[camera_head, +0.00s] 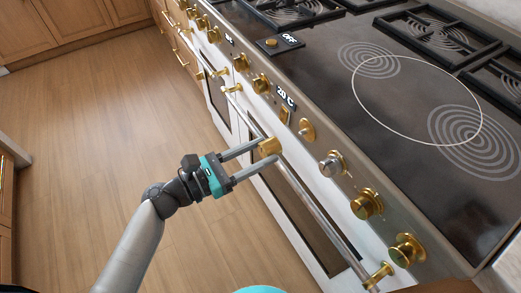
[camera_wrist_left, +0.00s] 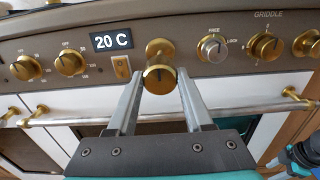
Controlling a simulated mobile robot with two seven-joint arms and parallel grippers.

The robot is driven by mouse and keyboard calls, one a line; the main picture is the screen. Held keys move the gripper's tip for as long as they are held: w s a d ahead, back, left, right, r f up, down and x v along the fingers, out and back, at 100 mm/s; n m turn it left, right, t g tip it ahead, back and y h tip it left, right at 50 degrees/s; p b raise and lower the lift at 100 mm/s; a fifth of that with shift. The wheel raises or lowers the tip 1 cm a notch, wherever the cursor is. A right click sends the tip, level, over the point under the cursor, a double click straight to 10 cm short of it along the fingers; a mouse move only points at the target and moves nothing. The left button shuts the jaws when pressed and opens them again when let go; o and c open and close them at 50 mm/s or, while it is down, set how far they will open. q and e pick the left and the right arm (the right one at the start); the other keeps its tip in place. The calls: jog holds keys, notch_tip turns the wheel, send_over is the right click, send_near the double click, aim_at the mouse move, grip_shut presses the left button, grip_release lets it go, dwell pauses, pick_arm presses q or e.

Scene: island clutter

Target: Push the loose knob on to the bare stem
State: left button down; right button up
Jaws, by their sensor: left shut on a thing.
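The loose knob (camera_head: 269,146) is a short gold cylinder. My left gripper (camera_head: 267,149) is shut on it, one finger on each side, and holds it in front of the range, near the long oven rail. The bare stem (camera_head: 307,130) with its round gold plate is on the control panel, up and to the right of the knob in the head view. In the left wrist view the held knob (camera_wrist_left: 159,79) is between the fingertips (camera_wrist_left: 160,76), just below the stem's gold plate (camera_wrist_left: 160,47), and partly covers it. The knob looks apart from the panel.
A silver knob (camera_head: 332,163) and gold knobs (camera_head: 367,203) flank the stem's place on the panel. A rail (camera_head: 321,218) runs below. A gold switch (camera_wrist_left: 121,67) sits left of the stem. Part of my right arm (camera_wrist_left: 302,157) shows at the wrist view's edge.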

aim_at(278, 144)
jog(key=shift+s+d, duration=0.1)
pick_arm(q)
jog(key=shift+p+x, duration=0.35)
jog(key=shift+x, duration=2)
pick_arm(e)
jog(key=shift+s+d, duration=0.5)
jog(key=shift+s, duration=0.2)
pick_arm(q)
jog(key=shift+w+d, duration=0.25)
jog(key=shift+d, duration=0.1)
jog(key=shift+a+p, duration=0.1)
jog(key=shift+p, duration=0.25)
pick_arm(e)
jog(key=shift+r, duration=0.2)
pick_arm(q)
jog(key=shift+x, duration=1)
jog(key=shift+c, duration=1.1)
grip_release()
